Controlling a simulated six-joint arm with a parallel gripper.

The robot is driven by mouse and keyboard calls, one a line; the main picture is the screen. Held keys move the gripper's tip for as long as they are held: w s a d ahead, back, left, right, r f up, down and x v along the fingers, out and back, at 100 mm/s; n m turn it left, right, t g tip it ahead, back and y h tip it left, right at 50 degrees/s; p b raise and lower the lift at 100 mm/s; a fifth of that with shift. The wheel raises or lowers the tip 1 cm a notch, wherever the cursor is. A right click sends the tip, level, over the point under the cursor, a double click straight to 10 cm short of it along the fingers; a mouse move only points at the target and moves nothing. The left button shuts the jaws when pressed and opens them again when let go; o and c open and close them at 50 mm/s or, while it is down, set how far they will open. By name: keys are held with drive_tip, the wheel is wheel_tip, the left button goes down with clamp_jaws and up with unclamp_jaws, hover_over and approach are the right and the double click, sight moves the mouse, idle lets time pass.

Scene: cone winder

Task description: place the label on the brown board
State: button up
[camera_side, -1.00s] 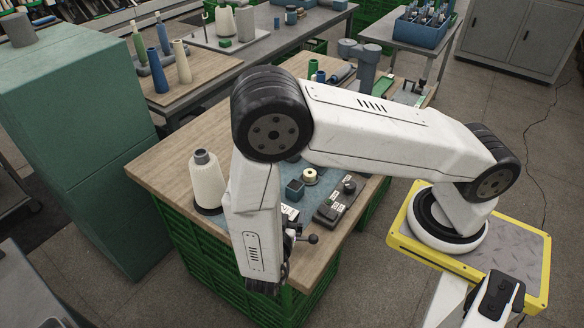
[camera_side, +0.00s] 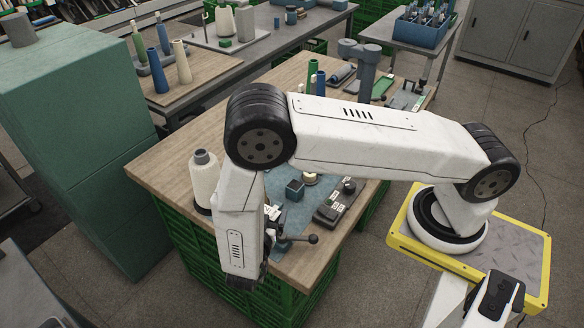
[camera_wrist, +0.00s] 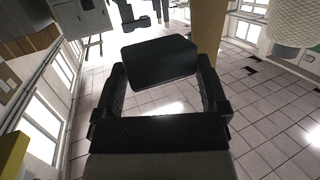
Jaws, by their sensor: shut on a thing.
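My gripper (camera_wrist: 160,80) shows in the wrist view with its two black fingers closed on the side edges of a flat, dark plate. I take this plate to be the label (camera_wrist: 158,60); its printed face does not show. In the side view my gripper (camera_side: 244,282) points down at the front of the wooden table, beyond its near edge, and the label cannot be made out there. I cannot pick out the brown board for certain in either view; my arm hides part of the tabletop.
The wooden table (camera_side: 164,173) carries a cream yarn cone (camera_side: 203,182) left of my arm. A ball-ended lever (camera_side: 312,239) juts out near my wrist.

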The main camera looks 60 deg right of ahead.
drive_tip(key=shift+w+a+f, duration=0.25)
drive_tip(key=shift+w+f, duration=0.9)
drive_tip(key=shift+w, duration=0.25)
drive_tip(key=shift+w+a+f, duration=0.2)
drive_tip(key=shift+w+f, duration=0.95)
drive_tip(key=shift+w, duration=0.3)
drive_tip(key=shift+w+a+f, duration=0.25)
drive_tip(key=shift+w+f, duration=0.9)
drive_tip(key=shift+w, duration=0.25)
drive_tip(key=shift+f, duration=0.1)
drive_tip(key=shift+w+f, duration=0.35)
drive_tip(key=shift+f, duration=1.35)
drive_tip(key=shift+f, duration=0.15)
drive_tip(key=o, duration=1.3)
drive_tip(key=shift+c, duration=0.2)
drive_tip(key=shift+a, duration=0.1)
